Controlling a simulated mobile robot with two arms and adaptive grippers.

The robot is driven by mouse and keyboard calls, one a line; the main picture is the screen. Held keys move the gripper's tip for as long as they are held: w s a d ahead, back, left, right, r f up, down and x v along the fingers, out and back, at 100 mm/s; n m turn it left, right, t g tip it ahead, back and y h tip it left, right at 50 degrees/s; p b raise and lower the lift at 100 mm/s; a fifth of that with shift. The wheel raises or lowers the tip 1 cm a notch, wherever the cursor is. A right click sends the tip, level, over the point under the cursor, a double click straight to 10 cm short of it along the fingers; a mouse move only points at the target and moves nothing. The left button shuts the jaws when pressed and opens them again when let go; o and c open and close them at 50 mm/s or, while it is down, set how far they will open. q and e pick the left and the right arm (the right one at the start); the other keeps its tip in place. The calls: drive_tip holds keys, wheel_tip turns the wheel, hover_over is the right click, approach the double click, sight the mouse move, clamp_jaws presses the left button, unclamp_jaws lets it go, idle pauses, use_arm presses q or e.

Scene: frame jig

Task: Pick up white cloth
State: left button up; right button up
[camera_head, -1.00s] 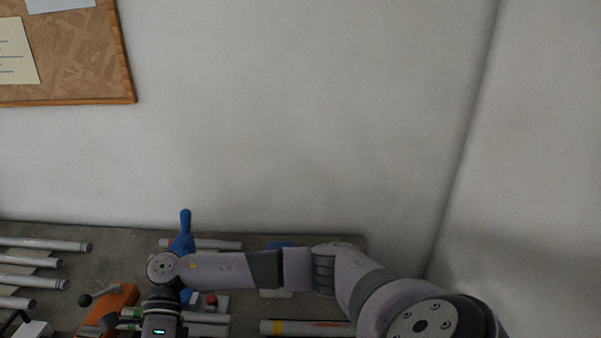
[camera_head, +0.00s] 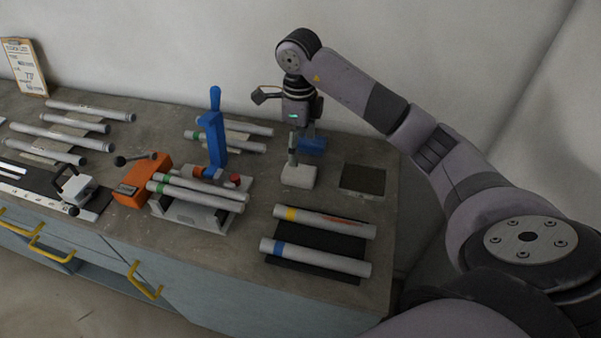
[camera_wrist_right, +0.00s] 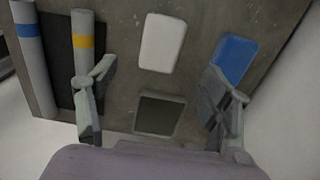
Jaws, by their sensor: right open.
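The white cloth (camera_head: 298,177) is a small folded pad lying flat on the workbench. In the right wrist view the white cloth (camera_wrist_right: 162,42) lies ahead of the fingertips, between their lines. My right gripper (camera_head: 293,158) points down just above the cloth in the head view, partly overlapping its back edge. Its fingers (camera_wrist_right: 158,80) are spread wide and empty in the wrist view. Whether a finger touches the cloth cannot be told. My left gripper is not in view.
A blue cloth (camera_head: 312,146) lies behind the white one, and a dark square (camera_head: 363,180) lies to its right. In front are two tubes (camera_head: 325,222) on a black mat. A jig with a blue clamp (camera_head: 214,140) stands to the left.

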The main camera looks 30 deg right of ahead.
wheel_tip(320, 180, down, 4)
drive_tip(key=shift+f+p, duration=0.2)
drive_tip(key=shift+p, duration=0.3)
wheel_tip(320, 180, down, 4)
drive_tip(key=shift+f+p, duration=0.1)
drive_tip(key=shift+p, duration=1.15)
drive_tip(key=shift+f, duration=0.55)
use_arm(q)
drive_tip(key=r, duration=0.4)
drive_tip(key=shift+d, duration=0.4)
use_arm(e)
drive_tip(key=shift+w, duration=0.1)
drive_tip(key=shift+c, duration=0.5)
drive_tip(key=c, duration=1)
drive_tip(key=shift+c, duration=0.2)
wheel_tip(320, 180, up, 11)
drive_tip(key=b, duration=0.3)
use_arm(q)
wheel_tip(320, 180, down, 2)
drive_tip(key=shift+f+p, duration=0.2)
drive_tip(key=shift+p, duration=0.1)
use_arm(e)
wheel_tip(320, 180, up, 9)
hover_over(299, 171)
